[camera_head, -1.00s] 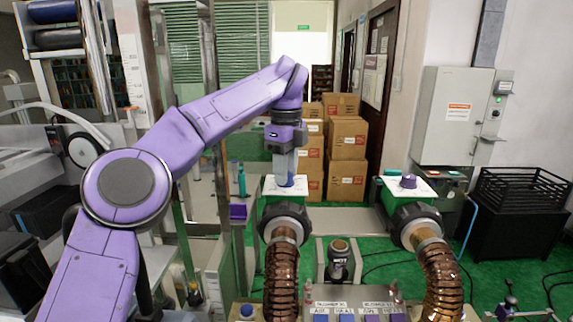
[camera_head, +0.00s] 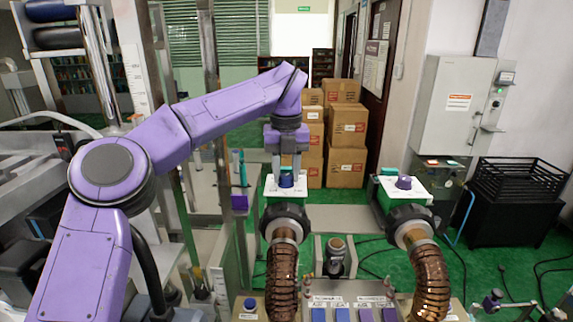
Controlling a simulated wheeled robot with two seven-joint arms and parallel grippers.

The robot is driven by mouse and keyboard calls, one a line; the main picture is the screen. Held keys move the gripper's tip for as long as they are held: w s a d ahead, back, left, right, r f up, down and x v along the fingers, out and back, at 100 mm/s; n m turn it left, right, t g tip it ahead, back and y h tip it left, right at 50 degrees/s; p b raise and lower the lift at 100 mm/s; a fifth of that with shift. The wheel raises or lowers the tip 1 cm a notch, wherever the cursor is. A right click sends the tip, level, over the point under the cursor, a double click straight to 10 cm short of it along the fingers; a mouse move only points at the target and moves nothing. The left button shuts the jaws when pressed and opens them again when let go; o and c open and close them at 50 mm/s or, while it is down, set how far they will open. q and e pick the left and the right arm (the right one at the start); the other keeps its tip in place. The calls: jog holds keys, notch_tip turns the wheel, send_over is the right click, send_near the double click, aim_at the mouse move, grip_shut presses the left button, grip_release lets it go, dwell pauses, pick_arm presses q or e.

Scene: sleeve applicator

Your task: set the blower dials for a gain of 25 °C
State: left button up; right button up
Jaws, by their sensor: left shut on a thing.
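My left gripper (camera_head: 286,174) comes down from above, its two fingers on either side of the blue dial (camera_head: 286,181), and it is shut on that dial. The blue dial stands on the white top plate (camera_head: 271,191) of the left blower (camera_head: 284,221). The purple dial (camera_head: 404,183) stands free on the white plate (camera_head: 422,193) of the right blower (camera_head: 411,220). The scale marks on both plates are too small to read. My right gripper is not in view.
Ribbed brown hoses (camera_head: 282,278) and (camera_head: 431,280) run from the blowers toward the front. A labelled panel with blue and purple keys (camera_head: 342,314) lies between them at the bottom. Cardboard boxes (camera_head: 346,125) stand behind. The space between the two blower tops is clear.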

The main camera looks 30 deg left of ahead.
aim_at(287, 175)
pick_arm(q)
jog(key=m, duration=0.3)
jog(key=shift+m, duration=0.4)
jog(key=m, duration=1.3)
jog(key=shift+m, duration=0.3)
jog(key=o, duration=1)
jog(key=shift+o, duration=0.2)
notch_tip(287, 175, up, 10)
jog(key=shift+r, duration=0.25)
